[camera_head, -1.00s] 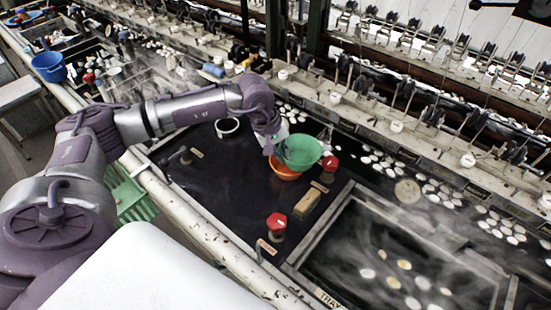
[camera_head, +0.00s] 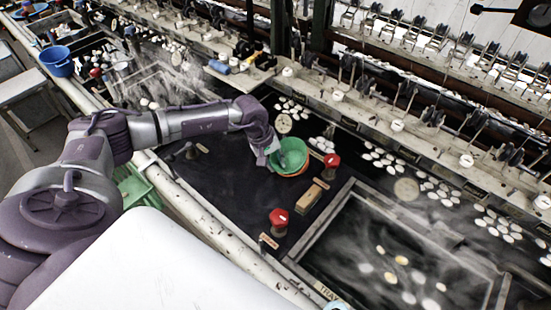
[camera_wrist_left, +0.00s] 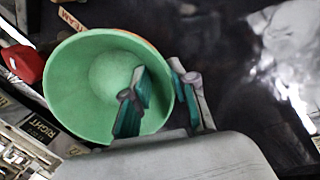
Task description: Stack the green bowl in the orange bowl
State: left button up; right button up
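The green bowl (camera_head: 291,156) sits level inside the orange bowl (camera_head: 296,175), whose edge shows as a thin strip below it in the head view. In the left wrist view the green bowl (camera_wrist_left: 75,95) fills the left half, with a sliver of the orange bowl (camera_wrist_left: 140,40) behind its rim. My left gripper (camera_head: 272,157) is at the bowl's left rim. In the wrist view its fingers (camera_wrist_left: 163,95) are spread, one inside the bowl and one outside, with a gap between them. My right gripper is not in view.
Red-topped knobs (camera_head: 332,160) (camera_head: 279,218) and a tan block (camera_head: 308,199) stand close to the bowls. A framed basin (camera_head: 385,250) lies at the lower right. The dark counter (camera_head: 225,190) left of the bowls is mostly clear. A blue bucket (camera_head: 57,62) is far left.

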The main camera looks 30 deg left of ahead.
pick_arm(q)
jog(key=shift+w, duration=0.35)
jog(key=shift+r, duration=0.15)
jog(key=shift+s+a+r, duration=0.15)
jog(key=shift+a+r, duration=0.05)
jog(key=shift+r, duration=0.45)
jog(key=b+v, duration=0.3)
jog(key=v, duration=0.8)
jog(key=shift+d+f, duration=0.1)
